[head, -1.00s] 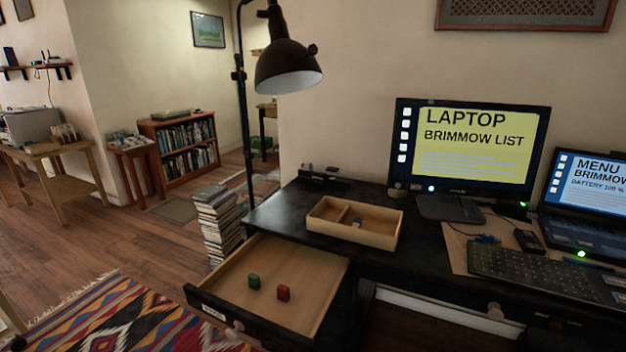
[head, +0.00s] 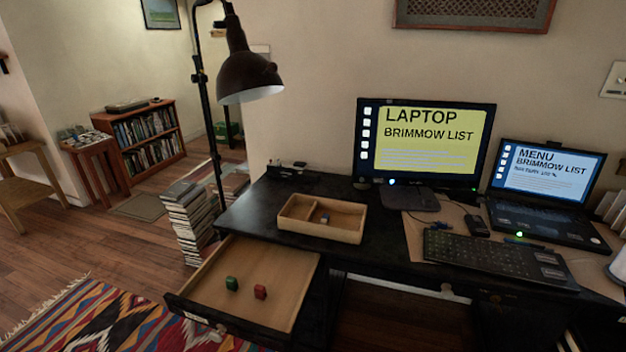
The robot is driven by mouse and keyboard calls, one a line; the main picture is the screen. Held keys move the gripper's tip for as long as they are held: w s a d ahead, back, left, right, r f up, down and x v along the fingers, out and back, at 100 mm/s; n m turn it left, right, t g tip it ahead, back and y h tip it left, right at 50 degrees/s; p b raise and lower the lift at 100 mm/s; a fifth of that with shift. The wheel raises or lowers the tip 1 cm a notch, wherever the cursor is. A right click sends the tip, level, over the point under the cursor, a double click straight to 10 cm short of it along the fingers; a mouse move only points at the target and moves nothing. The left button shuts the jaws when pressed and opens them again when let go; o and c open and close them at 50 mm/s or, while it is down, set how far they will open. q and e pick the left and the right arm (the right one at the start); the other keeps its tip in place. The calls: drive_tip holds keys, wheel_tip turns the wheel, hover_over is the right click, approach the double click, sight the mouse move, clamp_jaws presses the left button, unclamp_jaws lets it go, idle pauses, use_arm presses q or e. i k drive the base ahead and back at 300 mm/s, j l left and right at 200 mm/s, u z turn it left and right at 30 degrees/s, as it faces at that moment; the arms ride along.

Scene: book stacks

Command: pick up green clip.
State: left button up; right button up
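The green clip (head: 232,283) is a small green block-like piece lying in the open desk drawer (head: 276,266). A similar red piece (head: 260,291) lies just to its right, apart from it. The drawer is pulled out at the left end of the black desk (head: 384,262), and its inside is otherwise bare. Neither of my grippers shows in the head view.
A divided wooden tray (head: 345,234) with a small item in it stands on the desk above the drawer. A black lamp (head: 246,70) and a stack of books (head: 187,222) stand left of the desk. A monitor (head: 426,143), laptop (head: 546,180) and keyboard (head: 492,256) fill its right side.

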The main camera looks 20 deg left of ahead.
sight(232, 283)
drive_tip(key=u, duration=1.3)
drive_tip(key=l, duration=0.1)
drive_tip(key=i, duration=0.05)
